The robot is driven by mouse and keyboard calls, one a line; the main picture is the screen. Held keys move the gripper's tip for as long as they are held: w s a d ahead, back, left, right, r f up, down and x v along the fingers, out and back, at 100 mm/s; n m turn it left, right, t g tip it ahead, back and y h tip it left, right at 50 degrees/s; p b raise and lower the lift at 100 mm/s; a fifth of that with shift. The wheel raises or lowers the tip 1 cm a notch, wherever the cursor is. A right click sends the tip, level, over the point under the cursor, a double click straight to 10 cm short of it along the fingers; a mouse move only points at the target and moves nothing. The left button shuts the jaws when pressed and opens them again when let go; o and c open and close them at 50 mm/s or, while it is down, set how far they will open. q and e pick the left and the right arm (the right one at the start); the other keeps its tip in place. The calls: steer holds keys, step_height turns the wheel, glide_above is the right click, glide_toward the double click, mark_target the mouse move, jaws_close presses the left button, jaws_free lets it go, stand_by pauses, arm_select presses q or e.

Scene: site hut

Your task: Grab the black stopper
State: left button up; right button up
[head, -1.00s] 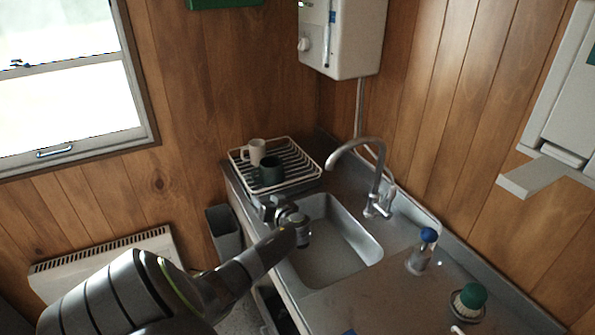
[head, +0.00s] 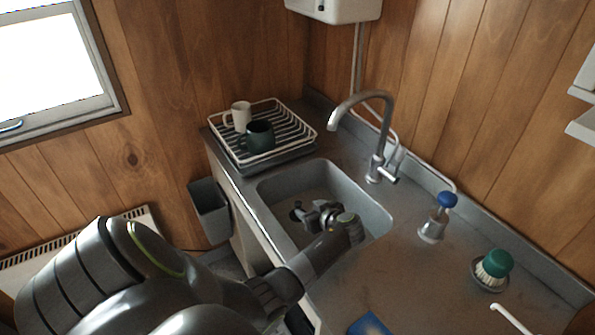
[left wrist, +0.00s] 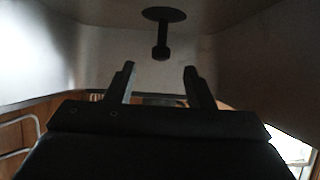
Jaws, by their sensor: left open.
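The black stopper (left wrist: 163,16) shows in the left wrist view at the top centre, a dark round disc with a short stem and knob pointing toward my gripper. It sits against a pale grey surface of the sink. My left gripper (left wrist: 158,70) is open and empty, its two fingers spread either side of the stem's line, with a gap between fingertips and knob. In the head view my left gripper (head: 306,212) is down inside the sink basin (head: 370,205). A dark patch shows beside its fingers there; I cannot tell stopper from fingers. My right gripper is not in view.
The tap (head: 379,140) arches behind the basin. A dish rack (head: 290,125) with a white mug (head: 239,116) and a dark green mug (head: 260,136) stands at the back left. A blue-topped dispenser (head: 436,218) and a green brush (head: 494,265) stand on the right counter.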

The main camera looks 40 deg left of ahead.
mark_target(300, 205)
arm_select(q)
steer(key=x, duration=0.3)
steer(key=shift+a+f, duration=0.1)
steer(key=shift+a, duration=0.15)
steer(key=shift+w+a+f, duration=0.15)
steer(key=shift+a, duration=0.15)
steer(key=shift+a+f+p, duration=0.1)
steer(key=shift+a+p, duration=0.2)
steer(key=shift+p, duration=0.1)
steer(key=x, duration=0.2)
steer(key=shift+w+a+f, duration=0.1)
steer(key=shift+a+f, duration=0.1)
steer(key=shift+a, duration=0.05)
steer(key=shift+x, duration=0.8)
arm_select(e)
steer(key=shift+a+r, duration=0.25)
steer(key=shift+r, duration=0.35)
arm_select(q)
jaws_close()
steer(key=shift+r, duration=0.15)
